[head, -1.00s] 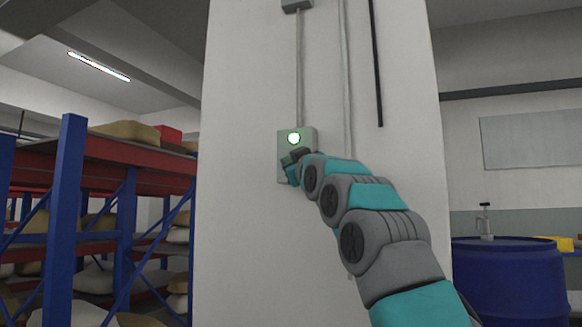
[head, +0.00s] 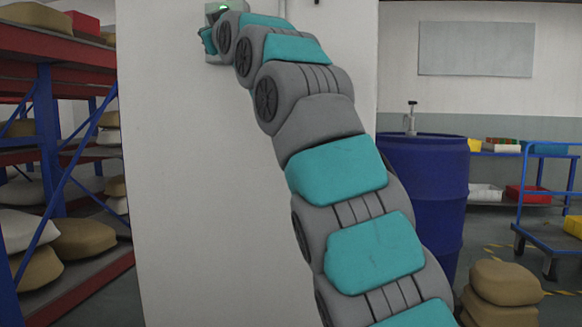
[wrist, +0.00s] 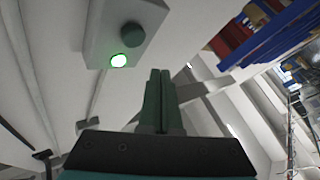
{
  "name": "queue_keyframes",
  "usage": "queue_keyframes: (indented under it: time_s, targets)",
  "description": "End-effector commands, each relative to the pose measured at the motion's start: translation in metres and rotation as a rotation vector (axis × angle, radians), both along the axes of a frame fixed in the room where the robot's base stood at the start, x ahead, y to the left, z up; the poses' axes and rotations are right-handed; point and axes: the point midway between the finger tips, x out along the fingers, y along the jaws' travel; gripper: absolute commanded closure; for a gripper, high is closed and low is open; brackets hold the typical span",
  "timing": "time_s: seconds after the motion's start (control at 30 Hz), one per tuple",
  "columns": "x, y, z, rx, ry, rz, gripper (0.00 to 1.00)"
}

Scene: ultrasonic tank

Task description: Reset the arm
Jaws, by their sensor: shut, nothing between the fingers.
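My gripper (wrist: 160,74) is shut and empty, its two dark green fingers pressed together in the wrist view. A grey control box (wrist: 150,20) on the pillar shows just above and left of the fingertips. It has a lit green lamp (wrist: 119,61) and a dark round button (wrist: 132,34). The fingertips look apart from the box. In the head view, my arm reaches up to the box (head: 213,17) at the top edge; the gripper is mostly hidden behind my wrist there.
The white pillar (head: 190,190) stands directly ahead. A blue and red rack (head: 45,130) with sacks is at left. A blue drum (head: 425,180), stacked sacks (head: 503,290) and a blue cart (head: 545,220) are at right.

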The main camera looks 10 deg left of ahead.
Motion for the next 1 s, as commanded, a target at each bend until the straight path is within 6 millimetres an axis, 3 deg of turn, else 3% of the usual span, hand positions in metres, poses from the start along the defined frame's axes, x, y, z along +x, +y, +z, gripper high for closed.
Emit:
queue_keyframes:
  time_s: [0.17, 0.37, 0.53, 0.67, 0.77, 0.87, 1.0]
  targets:
    - [0.023, -0.023, -0.026, -0.024, 0.1, -0.062, 1.0]
    - [0.061, -0.086, -0.105, -0.072, 0.351, -0.203, 1.0]
    - [0.068, -0.148, -0.183, -0.093, 0.577, -0.316, 1.0]
    - [0.056, -0.195, -0.247, -0.102, 0.753, -0.398, 1.0]
    - [0.036, -0.229, -0.296, -0.106, 0.887, -0.455, 1.0]
    - [0.008, -0.26, -0.348, -0.109, 1.025, -0.508, 1.0]
    - [-0.043, -0.298, -0.418, -0.113, 1.217, -0.574, 1.0]
